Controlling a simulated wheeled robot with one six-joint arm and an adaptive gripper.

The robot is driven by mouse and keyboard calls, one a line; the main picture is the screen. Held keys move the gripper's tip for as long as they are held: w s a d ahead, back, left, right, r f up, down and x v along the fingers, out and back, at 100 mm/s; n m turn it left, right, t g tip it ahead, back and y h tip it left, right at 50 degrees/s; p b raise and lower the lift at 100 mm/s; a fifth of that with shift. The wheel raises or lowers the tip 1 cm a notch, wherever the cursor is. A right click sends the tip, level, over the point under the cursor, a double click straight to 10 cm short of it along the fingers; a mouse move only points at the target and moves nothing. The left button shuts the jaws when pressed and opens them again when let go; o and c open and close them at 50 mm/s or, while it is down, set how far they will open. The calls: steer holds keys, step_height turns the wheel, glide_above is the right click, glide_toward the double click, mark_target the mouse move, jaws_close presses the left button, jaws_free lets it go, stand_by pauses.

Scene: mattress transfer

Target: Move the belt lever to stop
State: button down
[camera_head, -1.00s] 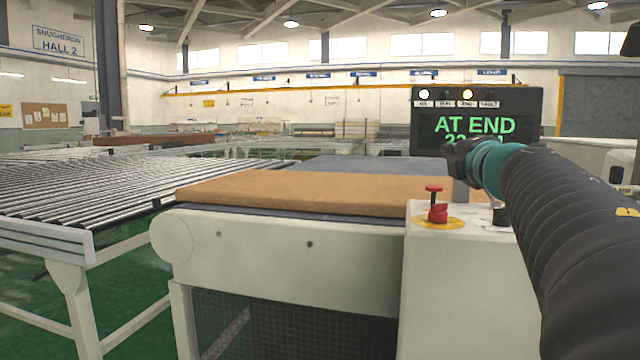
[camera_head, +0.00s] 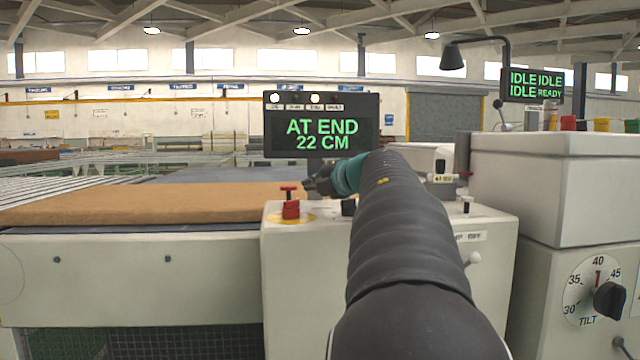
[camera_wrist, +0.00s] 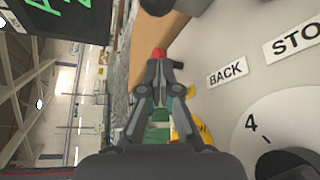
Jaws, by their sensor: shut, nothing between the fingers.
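My gripper (camera_head: 318,181) is shut and empty above the control housing, left of my arm in the head view. In the wrist view its fingertips (camera_wrist: 160,66) meet in front of a red button (camera_wrist: 159,52). A dark rounded knob (camera_wrist: 188,5), possibly the belt lever's end, is cut off at the top edge there. Labels reading BACK (camera_wrist: 228,73) and STO (camera_wrist: 294,38), the latter cut off, lie on the pale panel right of the fingers. In the head view a small black part (camera_head: 348,207) stands beside my arm; I cannot tell whether it is the lever.
A brown mattress (camera_head: 140,202) lies on the belt at left. A display (camera_head: 321,125) reads AT END, 22 CM. A white cabinet (camera_head: 555,190) with a tilt dial (camera_head: 598,291) stands at right.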

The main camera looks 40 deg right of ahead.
steer(key=shift+x, duration=0.85)
steer(key=shift+w+d+r, duration=0.1)
steer(key=shift+w+d, duration=0.15)
steer(key=shift+s+d+r, duration=0.2)
steer(key=shift+d+r, duration=0.05)
steer(key=shift+d, duration=0.25)
steer(key=shift+s+d+r, duration=0.2)
steer(key=shift+d, duration=0.3)
steer(key=shift+s+d+r, duration=0.25)
steer(key=shift+d, duration=0.25)
steer(key=shift+r, duration=0.15)
